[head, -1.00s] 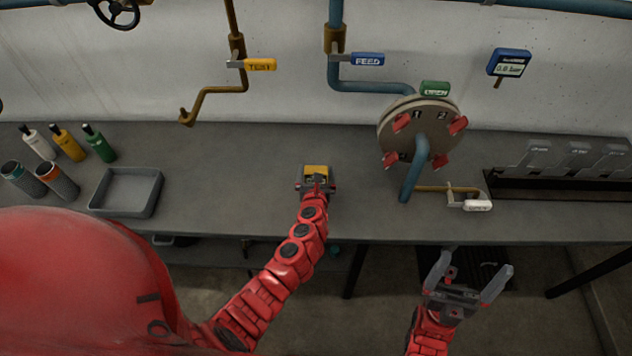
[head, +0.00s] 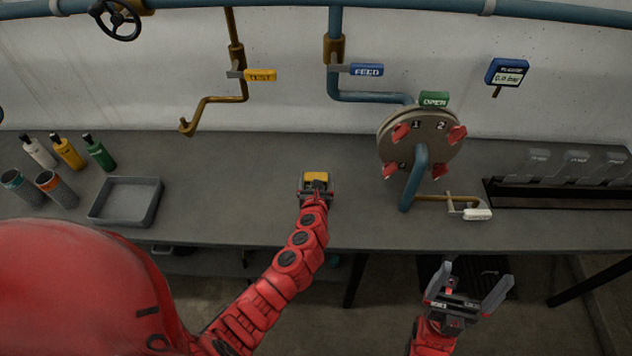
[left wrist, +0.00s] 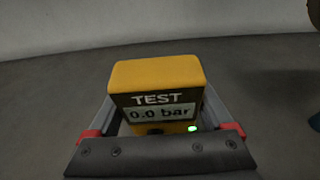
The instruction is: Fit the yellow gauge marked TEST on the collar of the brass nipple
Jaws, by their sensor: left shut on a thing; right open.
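The yellow gauge (head: 316,176) is held in my left gripper (head: 316,185), over the middle of the bench. In the left wrist view the gauge (left wrist: 157,75) sits between the two fingers, its face reading TEST and 0.0 bar, with a small green light lit. Its lower end is hidden. The nipple's collar is too small to make out. My right gripper (head: 468,294) is open and empty in front of the bench.
A grey tray (head: 125,222) and several bottles and cups stand at the left. A round flanged cover (head: 421,135) with red clamps and a blue pipe stands to the right. A blue gauge (head: 507,71) is on the wall. The bench between tray and flange is mostly clear.

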